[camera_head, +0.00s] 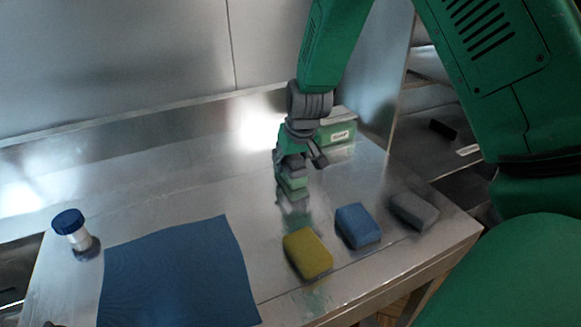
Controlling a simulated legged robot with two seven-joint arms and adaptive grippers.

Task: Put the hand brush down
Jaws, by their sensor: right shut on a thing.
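My right gripper (300,158) reaches down over the metal table, at the middle right. It is shut on a small green and grey thing, which I take to be the hand brush (292,186). The brush shows just below the fingers, partly hidden by them. A blurred reflection lies beneath it on the metal; I cannot tell whether the brush touches the surface. My left gripper is not in view.
A green box with a white label (338,136) stands close behind the gripper. Yellow (307,254), blue (357,226) and grey (414,211) sponges lie along the front right. A blue mat (180,272) and a blue-capped container (72,228) are at left. Bare metal (190,180) lies between.

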